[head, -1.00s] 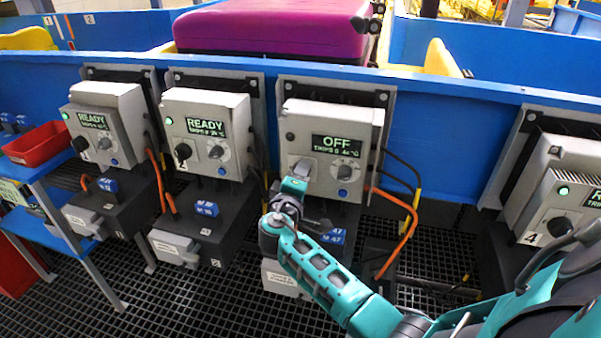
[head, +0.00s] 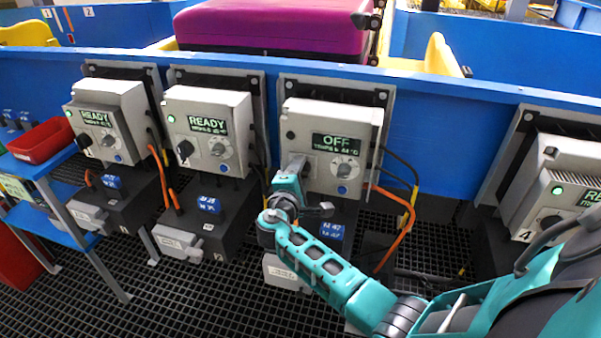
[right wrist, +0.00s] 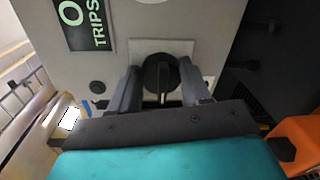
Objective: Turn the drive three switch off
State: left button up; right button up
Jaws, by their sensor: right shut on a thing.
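The drive three box (head: 305,115) is grey, and its green-lettered display (head: 336,144) reads OFF. My right gripper (head: 295,165) is at the lower left of its front and hides the switch in the head view. In the right wrist view, the drive three switch (right wrist: 160,72) is a round black knob with a raised bar, on a light square plate. My right gripper (right wrist: 160,88) has a finger on either side of this knob and is shut on it. Part of the display also shows in the right wrist view (right wrist: 86,22). My left gripper is not in view.
Drive boxes one (head: 118,97) and two (head: 225,103) stand left, both reading READY. Drive four (head: 567,165) stands right with a lit green lamp. Orange cables (head: 404,225) hang beside box three. A red bin (head: 45,139) sits on a blue shelf at far left.

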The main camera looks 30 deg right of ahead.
jog(key=o, duration=1.1)
jog(key=shift+c, duration=0.2)
jog(key=v, duration=1.3)
jog(key=shift+d, duration=0.15)
